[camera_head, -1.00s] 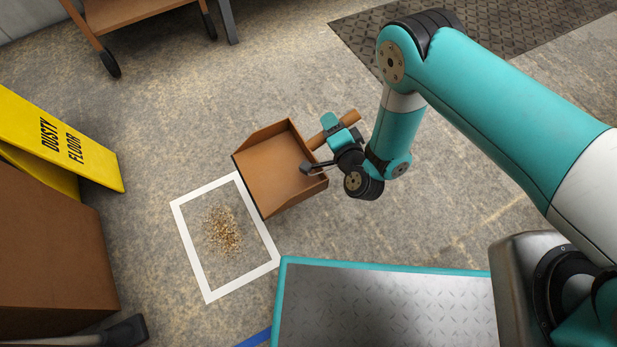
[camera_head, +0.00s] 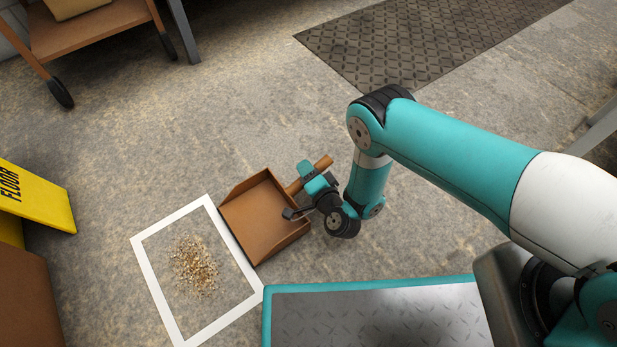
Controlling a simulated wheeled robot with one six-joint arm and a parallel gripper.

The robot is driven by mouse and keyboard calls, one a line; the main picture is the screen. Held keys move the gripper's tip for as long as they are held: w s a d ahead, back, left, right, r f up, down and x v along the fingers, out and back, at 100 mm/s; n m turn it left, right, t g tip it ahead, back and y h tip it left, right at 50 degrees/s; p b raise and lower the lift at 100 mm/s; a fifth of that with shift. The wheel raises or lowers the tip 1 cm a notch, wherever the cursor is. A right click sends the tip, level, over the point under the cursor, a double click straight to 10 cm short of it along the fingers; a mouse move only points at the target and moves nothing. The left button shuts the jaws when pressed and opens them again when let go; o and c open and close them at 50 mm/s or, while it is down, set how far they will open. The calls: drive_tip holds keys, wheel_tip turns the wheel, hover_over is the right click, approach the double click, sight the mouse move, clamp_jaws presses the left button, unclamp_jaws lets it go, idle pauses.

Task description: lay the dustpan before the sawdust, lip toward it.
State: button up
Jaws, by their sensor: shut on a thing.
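The brown dustpan (camera_head: 258,214) is right of the sawdust pile (camera_head: 194,267), its open lip facing left toward the pile. The lip appears at the right edge of the white square outline (camera_head: 160,284) on the floor that frames the sawdust. My gripper (camera_head: 303,195) is shut on the dustpan's handle (camera_head: 322,164), at the pan's right side. Whether the pan touches the floor I cannot tell for sure. My gripper hides part of the handle and the pan's right wall.
A yellow floor sign (camera_head: 38,197) and a brown box (camera_head: 25,305) stand at the left. A wheeled cart (camera_head: 95,30) is at the upper left, a dark ridged mat (camera_head: 420,45) at the top. My metal deck is at the bottom. The floor above the pan is clear.

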drive_tip(key=shift+f, duration=0.65)
drive_tip(key=o, duration=1)
drive_tip(key=shift+o, duration=0.2)
drive_tip(key=shift+r, duration=0.15)
drive_tip(key=shift+s+r+p, duration=0.15)
drive_tip(key=shift+r+p, duration=0.05)
drive_tip(key=shift+p, duration=0.1)
drive_tip(key=p+v, duration=0.6)
drive_tip(key=shift+s, duration=0.15)
drive_tip(key=shift+s+d+f, duration=0.1)
drive_tip(key=shift+s+d, duration=0.2)
drive_tip(key=shift+s, duration=0.1)
